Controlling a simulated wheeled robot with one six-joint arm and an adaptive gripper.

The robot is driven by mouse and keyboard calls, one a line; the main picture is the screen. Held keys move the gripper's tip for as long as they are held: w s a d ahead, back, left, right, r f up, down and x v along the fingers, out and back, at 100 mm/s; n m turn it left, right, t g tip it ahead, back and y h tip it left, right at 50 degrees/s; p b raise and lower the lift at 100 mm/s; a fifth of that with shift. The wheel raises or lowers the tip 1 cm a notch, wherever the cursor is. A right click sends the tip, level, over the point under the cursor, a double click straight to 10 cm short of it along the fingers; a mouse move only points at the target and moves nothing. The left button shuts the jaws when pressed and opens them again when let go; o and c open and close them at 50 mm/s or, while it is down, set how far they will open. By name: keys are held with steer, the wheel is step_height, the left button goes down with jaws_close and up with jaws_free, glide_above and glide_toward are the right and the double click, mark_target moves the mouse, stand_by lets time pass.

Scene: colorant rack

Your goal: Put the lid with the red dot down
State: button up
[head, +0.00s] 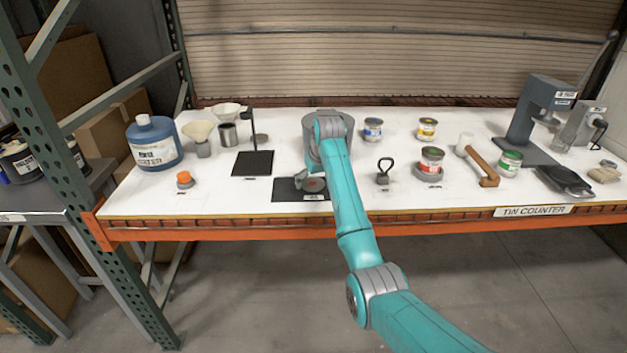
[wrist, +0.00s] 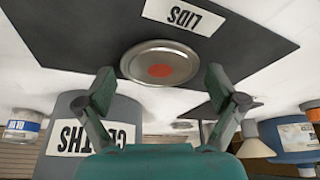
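The lid with the red dot (wrist: 160,64) is a round silver disc, flat on the dark mat marked LIDS (wrist: 95,22). A narrow gap shows between each fingertip and the rim. The lid's underside is hidden.
A grey bin marked CLOTHS (wrist: 75,115) stands close behind my gripper. A dark weight with a loop handle (head: 383,177) and a red-labelled tin (head: 431,160) are to the right.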

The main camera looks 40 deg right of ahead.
stand_by(0.3)
steer(key=d+v, duration=0.1)
steer(key=v, duration=1.1)
steer(key=shift+a+r, duration=0.15)
steer(key=shift+a, duration=0.3)
